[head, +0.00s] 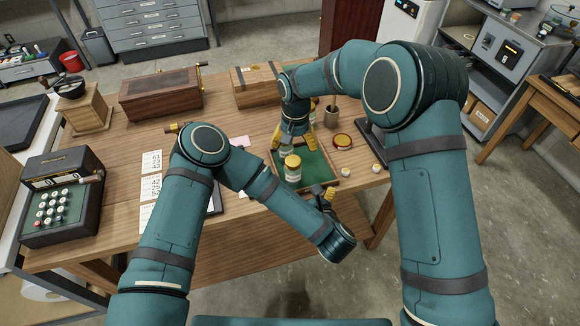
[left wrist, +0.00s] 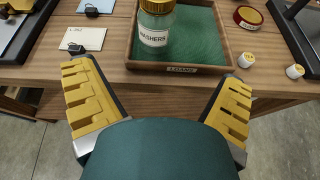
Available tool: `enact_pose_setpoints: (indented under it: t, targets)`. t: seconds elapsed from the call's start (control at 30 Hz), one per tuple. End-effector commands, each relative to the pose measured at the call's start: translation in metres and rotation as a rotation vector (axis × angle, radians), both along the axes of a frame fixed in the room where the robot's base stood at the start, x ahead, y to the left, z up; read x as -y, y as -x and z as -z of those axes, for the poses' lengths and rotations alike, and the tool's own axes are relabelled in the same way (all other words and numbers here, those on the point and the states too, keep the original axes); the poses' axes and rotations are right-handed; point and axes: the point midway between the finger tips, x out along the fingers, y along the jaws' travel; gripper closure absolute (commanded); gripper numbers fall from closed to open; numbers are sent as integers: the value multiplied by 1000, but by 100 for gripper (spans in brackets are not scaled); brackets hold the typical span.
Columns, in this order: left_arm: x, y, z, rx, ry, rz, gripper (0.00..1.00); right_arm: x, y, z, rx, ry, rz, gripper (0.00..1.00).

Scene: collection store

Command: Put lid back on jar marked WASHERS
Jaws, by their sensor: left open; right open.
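The glass jar marked WASHERS (left wrist: 154,30) stands upright in a green-lined wooden tray (left wrist: 180,69) in the left wrist view. Its top is gold, and it also shows in the head view (head: 292,174). The left wrist view cuts off the top. My right gripper (head: 292,142) is open, pointing down just behind the jar over the tray (head: 318,186), with its yellow fingers apart. My left gripper (head: 325,192) is open and empty in front of the tray; its spread fingers also show in the left wrist view (left wrist: 156,80).
A round red-and-gold item (head: 342,141) lies right of the tray. Two small white pots (head: 375,168) stand near the table's right edge. A dark stand (head: 372,143) is behind them. A wooden chest (head: 160,95) and white cards (head: 150,185) are to the left.

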Motion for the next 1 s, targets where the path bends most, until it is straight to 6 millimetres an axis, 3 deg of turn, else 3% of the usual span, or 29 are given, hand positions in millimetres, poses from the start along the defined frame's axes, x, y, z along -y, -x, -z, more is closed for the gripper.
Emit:
enact_pose_setpoints:
  t: [0.6,1.0]
  targets:
    - [0,2,-2,33,66,-77,4,-2,-2,-5,1,10,3,23]
    - [-12,-24,10,32,67,-87,4,-2,-2,-5,1,10,3,23]
